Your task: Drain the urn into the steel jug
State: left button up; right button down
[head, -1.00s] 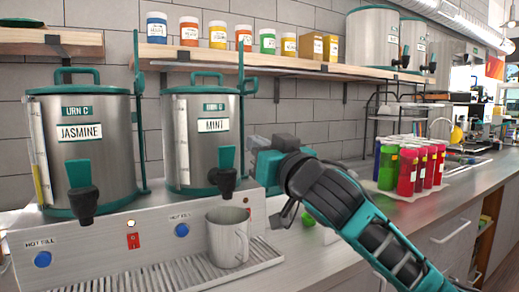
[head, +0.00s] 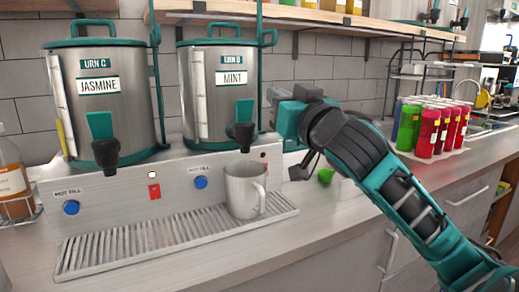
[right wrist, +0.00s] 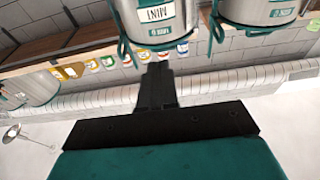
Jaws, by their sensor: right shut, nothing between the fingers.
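The urn labelled MINT (head: 210,105) is a steel cylinder with teal trim, beside a similar urn labelled JASMINE (head: 90,115). The MINT urn's black tap with a teal lever (head: 243,110) is above the steel jug (head: 240,188). The jug stands upright on the slotted drip tray (head: 90,255), its handle toward the right. My right gripper is just right of the MINT tap in the head view; its fingertips are hard to make out there. In the right wrist view the right gripper (right wrist: 157,72) is shut and empty, with the MINT urn upside down beyond it. My left gripper is not in view.
A red switch (head: 154,191) and blue buttons sit on the panel below the urns. Several colored bottles (head: 427,133) stand in a tray at right. A green object (head: 325,176) lies behind my right arm. A bottle in a wire rack (head: 13,185) is at far left.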

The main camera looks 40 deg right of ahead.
dwell(0.4)
jog(key=a+f+n+g+y, duration=0.1)
jog(key=a+f+g, duration=0.15)
jog(key=f, duration=1.05)
jog(key=a+f+n+g+y, duration=0.15)
jog(key=f+g, duration=0.25)
jog(key=f, duration=0.9)
jog(key=s+a+f+n+y, duration=0.1)
jog(key=s+a+f, duration=0.3)
jog(key=f, duration=0.5)
jog(key=s+a+f+g+y, duration=0.1)
jog(key=s+a+f, duration=0.3)
jog(key=a+f, duration=0.3)
jog(key=s+a+f+n+g+y, duration=0.1)
jog(key=s+a+f, duration=0.4)
jog(key=f, duration=0.7)
jog(key=shift+a+f+n+y, duration=0.35)
jog(key=shift+a+y, duration=0.05)
jog(key=shift+y, duration=0.15)
jog(key=shift+w+g, duration=0.15)
jog(key=shift+g, duration=0.1)
